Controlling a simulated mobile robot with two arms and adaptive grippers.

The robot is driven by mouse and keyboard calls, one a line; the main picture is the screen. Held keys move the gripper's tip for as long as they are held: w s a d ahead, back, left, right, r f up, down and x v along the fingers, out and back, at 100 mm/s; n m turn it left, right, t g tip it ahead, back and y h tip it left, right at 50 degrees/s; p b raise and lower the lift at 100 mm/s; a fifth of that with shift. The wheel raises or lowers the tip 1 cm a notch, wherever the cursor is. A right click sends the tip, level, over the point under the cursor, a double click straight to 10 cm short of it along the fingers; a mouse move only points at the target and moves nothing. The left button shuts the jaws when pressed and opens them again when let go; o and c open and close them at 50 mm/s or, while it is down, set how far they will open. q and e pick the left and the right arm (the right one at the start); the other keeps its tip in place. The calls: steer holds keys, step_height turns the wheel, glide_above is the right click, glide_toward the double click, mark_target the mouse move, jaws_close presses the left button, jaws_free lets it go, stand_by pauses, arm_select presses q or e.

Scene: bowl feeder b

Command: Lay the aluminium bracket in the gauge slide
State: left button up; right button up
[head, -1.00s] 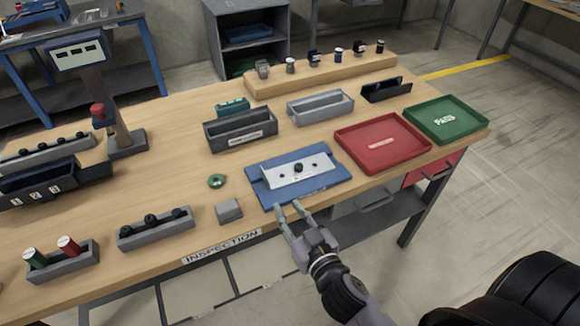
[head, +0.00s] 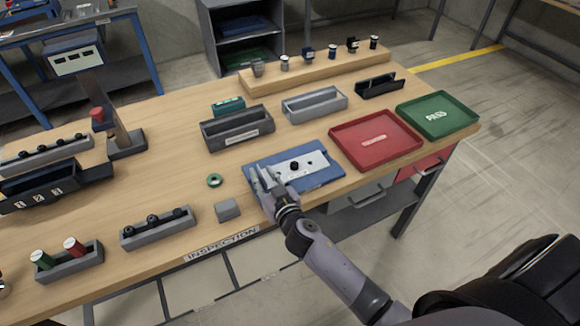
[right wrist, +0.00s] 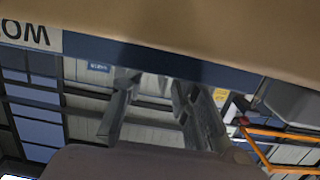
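A pale silver plate with a black round feature on it, seemingly the aluminium bracket (head: 305,166), lies on a blue mat (head: 327,178) near the table's front edge. My right gripper (head: 260,177) is over the left part of the mat, at the plate's left end, and hides that end. In the right wrist view its two fingers (right wrist: 155,95) stand apart with nothing visible between them. I cannot tell whether they touch the plate. No part is clearly marked as the gauge slide; a light grey open channel (head: 315,107) stands behind the mat. My left gripper is not in view.
A red tray (head: 350,128) and a green tray (head: 425,105) lie right of the mat. A grey block (head: 228,210) and a green ring (head: 214,181) are left of it. A dark grey bin (head: 215,145) stands behind. A column with a display (head: 77,61) stands far left.

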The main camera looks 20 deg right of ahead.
steer(key=shift+w+f, duration=0.15)
steer(key=shift+w, duration=0.55)
steer(key=shift+c, duration=0.3)
jaws_close()
